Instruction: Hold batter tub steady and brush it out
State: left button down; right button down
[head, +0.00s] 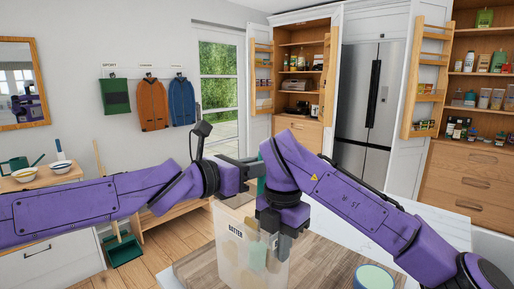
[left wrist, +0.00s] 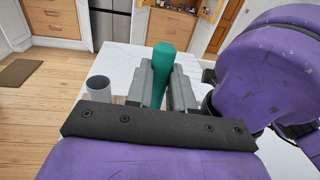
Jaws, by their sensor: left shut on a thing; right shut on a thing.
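The batter tub (head: 232,262) is a clear box marked BATTER, with tan smears on its walls, standing upright on a wooden board. My right gripper (head: 286,246) points down over the tub's right side and is shut on its wall. My left gripper (head: 246,164) is above the tub, partly hidden behind the right arm. In the left wrist view the left gripper (left wrist: 168,90) is shut on a green brush handle (left wrist: 163,60). The handle also shows in the head view (head: 261,185). A pale green shape, probably the brush head, shows blurred through the tub wall.
A grey cup (left wrist: 98,90) stands on the white top in the left wrist view. My right arm crosses close over the tub.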

pick_arm(q)
notch_tip(320, 180, up, 7)
notch_tip(320, 180, down, 9)
dwell(2.8)
